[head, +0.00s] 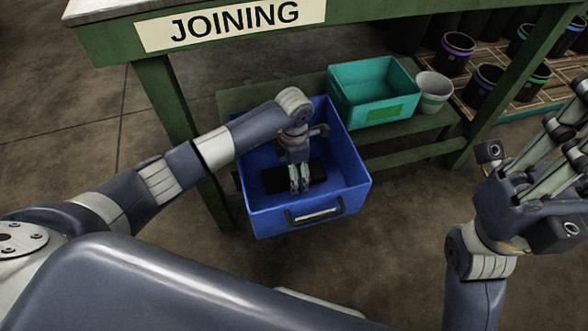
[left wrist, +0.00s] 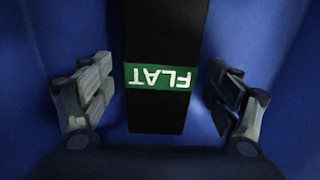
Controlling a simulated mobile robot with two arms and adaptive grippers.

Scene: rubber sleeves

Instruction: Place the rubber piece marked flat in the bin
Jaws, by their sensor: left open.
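The black rubber piece (left wrist: 163,35) has a green band marked FLAT, which reads upside down in the left wrist view. It lies inside the blue bin (head: 350,185), where it shows as a dark block (head: 278,181) in the head view. My left gripper (head: 300,185) reaches down into the bin over the piece. In the left wrist view its two fingers (left wrist: 160,88) are open, one on each side of the piece, with blue gaps between. My right gripper (head: 562,145) is raised at the right edge, partly cut off, and its opening is unclear.
The blue bin stands on a low green shelf under a bench with a JOINING sign (head: 232,22). A teal bin (head: 372,113) and a grey-white bucket (head: 434,88) are behind it to the right. Several black buckets stand farther back. Floor at the front is clear.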

